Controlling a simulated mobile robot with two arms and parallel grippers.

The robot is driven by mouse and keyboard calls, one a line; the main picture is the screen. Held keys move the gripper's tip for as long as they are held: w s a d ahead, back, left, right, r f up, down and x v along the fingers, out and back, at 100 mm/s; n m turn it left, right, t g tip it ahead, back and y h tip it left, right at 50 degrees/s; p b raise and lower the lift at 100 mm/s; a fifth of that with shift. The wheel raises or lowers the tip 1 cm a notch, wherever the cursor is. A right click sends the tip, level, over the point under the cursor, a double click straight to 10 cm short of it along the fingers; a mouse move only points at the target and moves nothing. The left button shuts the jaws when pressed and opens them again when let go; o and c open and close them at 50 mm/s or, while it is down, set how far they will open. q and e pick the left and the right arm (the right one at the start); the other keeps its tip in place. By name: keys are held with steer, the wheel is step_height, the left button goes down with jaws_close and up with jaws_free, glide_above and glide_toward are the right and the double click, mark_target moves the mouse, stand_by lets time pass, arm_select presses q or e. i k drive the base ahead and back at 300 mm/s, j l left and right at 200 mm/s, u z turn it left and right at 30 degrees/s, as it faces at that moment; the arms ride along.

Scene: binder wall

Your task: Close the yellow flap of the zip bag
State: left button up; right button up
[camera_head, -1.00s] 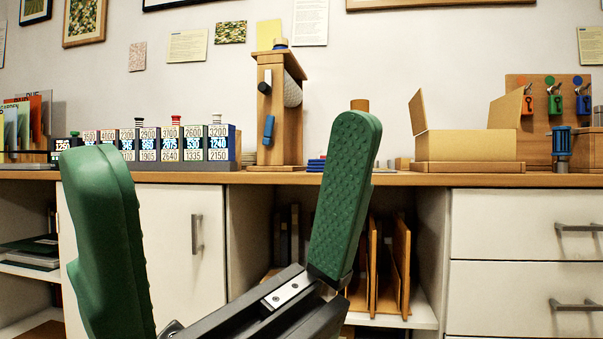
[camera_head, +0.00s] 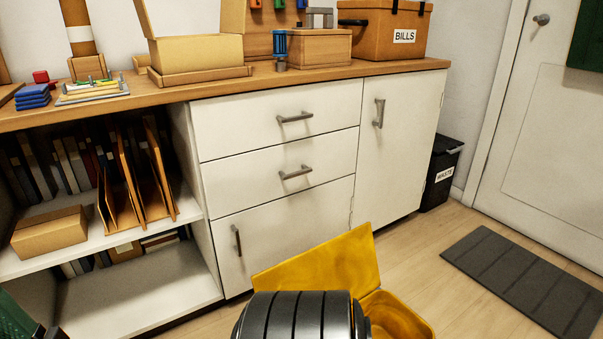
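A yellow open container (camera_head: 405,315) with a raised yellow flap (camera_head: 325,265) is at the bottom centre, low in front of the cabinet. The flap stands tilted up on its left side. It looks like the task's bag, but no zip is visible. A dark ribbed part of my own arm covers the lower front of the flap and part of the container. A green piece of my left gripper (camera_head: 14,318) shows at the bottom left corner, away from the container; its finger gap is cut off. My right gripper is not visible.
White drawers (camera_head: 280,118) and open shelves (camera_head: 135,290) stand behind under a wooden counter (camera_head: 200,88). A black waste bin (camera_head: 440,175) stands at the cabinet's right end. A grey mat (camera_head: 530,275) lies on otherwise clear floor at right.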

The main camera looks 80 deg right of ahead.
mark_target(348, 261)
steer(key=z, duration=1.75)
